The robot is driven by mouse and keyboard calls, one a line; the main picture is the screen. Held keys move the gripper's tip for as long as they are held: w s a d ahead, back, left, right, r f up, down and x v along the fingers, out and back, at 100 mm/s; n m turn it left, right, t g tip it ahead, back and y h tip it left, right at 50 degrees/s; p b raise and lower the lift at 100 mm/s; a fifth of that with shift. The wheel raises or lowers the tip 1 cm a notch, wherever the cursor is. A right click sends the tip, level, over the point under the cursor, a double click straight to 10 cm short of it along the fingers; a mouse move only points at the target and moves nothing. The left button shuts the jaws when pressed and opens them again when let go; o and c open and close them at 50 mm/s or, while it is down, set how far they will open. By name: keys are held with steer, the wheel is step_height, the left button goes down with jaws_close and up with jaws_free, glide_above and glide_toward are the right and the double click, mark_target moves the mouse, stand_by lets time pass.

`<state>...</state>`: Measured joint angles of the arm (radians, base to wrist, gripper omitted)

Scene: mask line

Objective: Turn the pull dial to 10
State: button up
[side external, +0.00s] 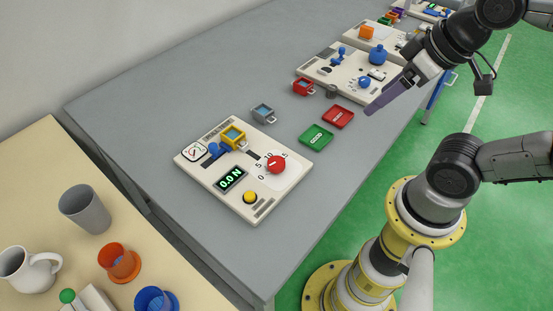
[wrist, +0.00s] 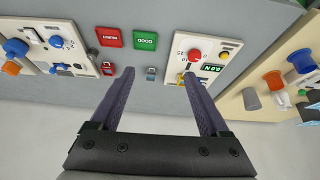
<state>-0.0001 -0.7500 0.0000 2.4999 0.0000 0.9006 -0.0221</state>
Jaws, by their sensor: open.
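The red dial (side external: 276,164) sits on a white scale plate on the near beige panel (side external: 240,206); 0, 5 and 10 marks show around it. Its exact pointer direction is too small to read. The panel's display (side external: 230,179) reads 0.0 N. In the wrist view the red dial (wrist: 194,54) appears beyond the tip of the right finger. My gripper (side external: 371,111) is in the air, to the right of and beyond the panel, apart from the dial. In the wrist view my gripper (wrist: 152,74) has its two purple fingers wide apart with nothing between them.
The near panel also carries a yellow button (side external: 250,197), a yellow-framed box (side external: 232,136) and a blue part (side external: 218,150). Red (side external: 338,117) and green (side external: 316,136) trays lie on the grey table beyond. Another panel (side external: 350,72) stands farther back. A beige table (side external: 40,170) holds cups.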

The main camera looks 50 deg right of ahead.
steer(key=n+g, duration=0.6)
steer(key=n, duration=0.7)
glide_above(276, 162)
step_height(276, 162, down, 6)
step_height(276, 162, down, 13)
steer(key=shift+f, duration=0.1)
jaws_close()
